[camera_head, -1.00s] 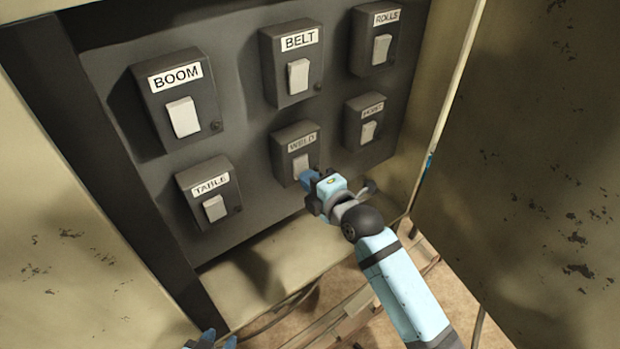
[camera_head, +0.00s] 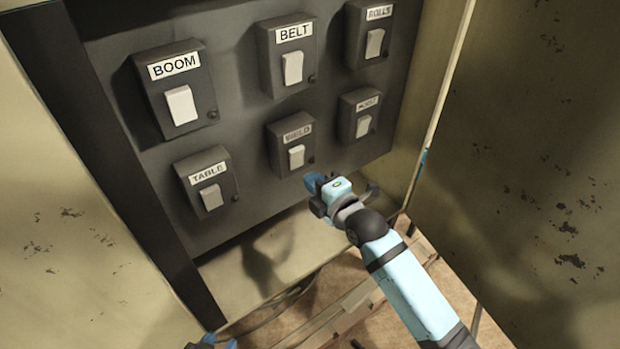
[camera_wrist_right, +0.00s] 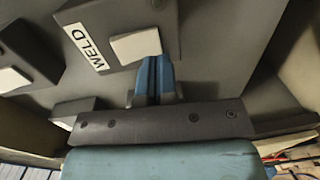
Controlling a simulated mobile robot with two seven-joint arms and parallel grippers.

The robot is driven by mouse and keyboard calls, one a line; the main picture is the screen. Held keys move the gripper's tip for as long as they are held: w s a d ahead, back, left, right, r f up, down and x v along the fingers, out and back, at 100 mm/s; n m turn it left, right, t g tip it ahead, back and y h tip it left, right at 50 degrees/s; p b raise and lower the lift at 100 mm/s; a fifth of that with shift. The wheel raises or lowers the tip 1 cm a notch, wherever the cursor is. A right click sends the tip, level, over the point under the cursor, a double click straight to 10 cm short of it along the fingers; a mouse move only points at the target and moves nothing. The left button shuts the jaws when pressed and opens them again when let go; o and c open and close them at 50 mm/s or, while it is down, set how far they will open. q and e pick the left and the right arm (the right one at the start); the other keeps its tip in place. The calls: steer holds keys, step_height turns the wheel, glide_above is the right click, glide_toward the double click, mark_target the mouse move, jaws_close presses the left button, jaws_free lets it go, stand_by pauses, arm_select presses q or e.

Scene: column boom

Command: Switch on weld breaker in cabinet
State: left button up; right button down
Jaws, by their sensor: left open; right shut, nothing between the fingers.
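The weld breaker is a dark box (camera_head: 281,146) in the lower middle of the cabinet panel, with a WELD label and a pale rocker switch (camera_head: 297,156). In the right wrist view its label (camera_wrist_right: 87,48) and rocker (camera_wrist_right: 137,45) show close up. I cannot tell the rocker's on or off position. My right gripper (camera_head: 313,182) is shut and empty, just below and to the right of the weld box in the head view. Its blue fingers (camera_wrist_right: 155,72) appear near the rocker's edge in the wrist view; contact is unclear. My left gripper (camera_head: 217,341) is open, partly cut off at the bottom edge.
Similar breakers surround it: BOOM (camera_head: 178,90), BELT (camera_head: 287,60), ROLLS (camera_head: 369,35), TABLE (camera_head: 207,180) and one at right (camera_head: 361,115). A rusty cabinet door (camera_head: 540,170) stands at the right. Cables (camera_head: 270,315) lie below the cabinet sill.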

arm_select(q)
steer(key=shift+s+f+b, duration=0.3)
steer(key=shift+f+b, duration=0.45)
steer(key=shift+f, duration=0.15)
arm_select(e)
steer(key=f+v, duration=0.2)
steer(key=v, duration=0.8)
steer(key=shift+s, duration=0.2)
steer(key=shift+d, duration=0.1)
arm_select(q)
steer(key=shift+d+r, duration=0.1)
steer(key=shift+r, duration=0.05)
